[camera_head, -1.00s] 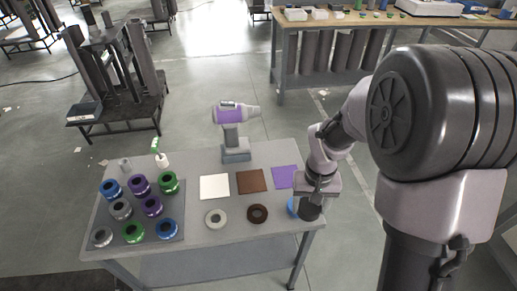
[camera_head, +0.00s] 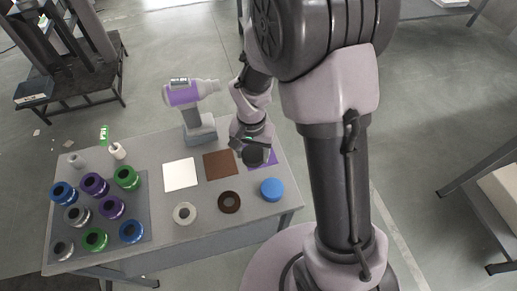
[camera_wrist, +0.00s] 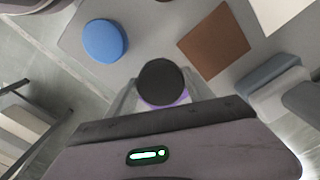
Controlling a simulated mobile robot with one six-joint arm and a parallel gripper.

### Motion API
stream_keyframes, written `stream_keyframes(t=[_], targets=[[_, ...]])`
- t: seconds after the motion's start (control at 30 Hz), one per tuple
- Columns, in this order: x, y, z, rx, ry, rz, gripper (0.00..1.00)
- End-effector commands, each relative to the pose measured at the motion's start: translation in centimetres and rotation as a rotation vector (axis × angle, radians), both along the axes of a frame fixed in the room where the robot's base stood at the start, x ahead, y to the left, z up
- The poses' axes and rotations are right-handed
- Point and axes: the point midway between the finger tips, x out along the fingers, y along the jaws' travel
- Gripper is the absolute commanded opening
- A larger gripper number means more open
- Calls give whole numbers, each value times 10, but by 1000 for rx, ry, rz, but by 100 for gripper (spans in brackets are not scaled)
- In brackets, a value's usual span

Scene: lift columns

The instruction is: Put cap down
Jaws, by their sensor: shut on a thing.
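My gripper (camera_wrist: 163,95) is shut on a dark round cap (camera_wrist: 162,80), with a finger on each side of it. In the head view the dark cap (camera_head: 256,156) is over the purple square (camera_head: 270,163) at the table's right side. The purple square is mostly hidden by the cap and gripper; a little purple shows below the cap in the wrist view (camera_wrist: 165,105). I cannot tell whether the cap touches the square.
A blue disc (camera_head: 271,189), a brown ring (camera_head: 229,202) and a pale ring (camera_head: 185,213) lie along the front. Brown (camera_head: 220,165) and white (camera_head: 181,175) squares are left of the cap. A purple drill-like tool (camera_head: 190,95) stands behind. Several coloured spools sit on a grey mat (camera_head: 150,190).

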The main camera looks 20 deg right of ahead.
Motion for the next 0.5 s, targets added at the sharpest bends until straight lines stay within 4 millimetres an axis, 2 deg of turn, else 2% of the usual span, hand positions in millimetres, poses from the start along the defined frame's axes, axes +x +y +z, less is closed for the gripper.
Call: stream_keyframes(t=[0.1,0.27,0.4,0.5], targets=[[19,-16,-4,0,-1,-1,12],[33,-28,-5,0,-1,0,12],[34,-30,-37,0,2,2,12],[35,-30,-42,0,0,3,12]])
